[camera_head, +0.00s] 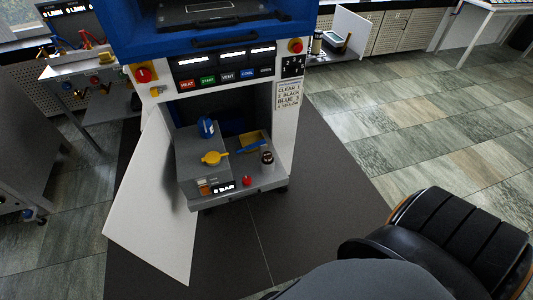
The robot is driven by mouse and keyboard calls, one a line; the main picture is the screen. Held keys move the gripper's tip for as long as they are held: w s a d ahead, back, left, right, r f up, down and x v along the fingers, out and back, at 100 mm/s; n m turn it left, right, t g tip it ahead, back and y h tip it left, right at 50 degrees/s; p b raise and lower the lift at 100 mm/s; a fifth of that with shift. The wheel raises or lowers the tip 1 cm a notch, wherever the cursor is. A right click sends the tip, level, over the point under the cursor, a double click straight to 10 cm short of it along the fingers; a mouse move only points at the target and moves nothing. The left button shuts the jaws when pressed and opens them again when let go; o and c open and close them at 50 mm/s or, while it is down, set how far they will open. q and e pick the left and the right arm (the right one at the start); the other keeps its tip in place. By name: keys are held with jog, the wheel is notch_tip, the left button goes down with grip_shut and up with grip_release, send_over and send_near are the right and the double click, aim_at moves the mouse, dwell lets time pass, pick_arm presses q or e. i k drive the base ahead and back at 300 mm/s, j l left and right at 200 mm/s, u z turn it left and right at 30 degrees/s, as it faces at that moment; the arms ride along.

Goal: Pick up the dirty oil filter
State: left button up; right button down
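No part that I can identify for sure as a dirty oil filter shows. Inside the open lower bay of the press stands a grey pump unit (210,180). On its top are a blue cylinder (206,128) at the back, a yellow round cap with a handle (214,158) at the front left, and a small dark round part with a light top (267,158) at the right. I cannot tell whether one of these is the filter. Neither gripper is in view.
The white door (150,215) of the press (225,75) hangs open at the left. A yellow tray (254,139) and a blue bar (250,147) lie on the unit. A red button (246,181) is on its front.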

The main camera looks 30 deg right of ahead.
aim_at(268, 155)
jog(key=i+l, duration=0.1)
jog(key=l, duration=0.35)
jog(key=i+l, duration=0.15)
jog(key=l, duration=0.3)
jog(key=i+l, duration=0.1)
jog(key=l, duration=0.35)
jog(key=i+l, duration=0.1)
jog(key=l, duration=0.3)
jog(key=i+l, duration=0.1)
jog(key=l, duration=0.35)
jog(key=i+l, duration=0.15)
jog(key=l, duration=0.3)
jog(key=i+l, duration=0.1)
jog(key=l, duration=0.35)
jog(key=i+l, duration=0.35)
jog(key=l, duration=0.15)
jog(key=i+l, duration=0.35)
jog(key=l, duration=0.2)
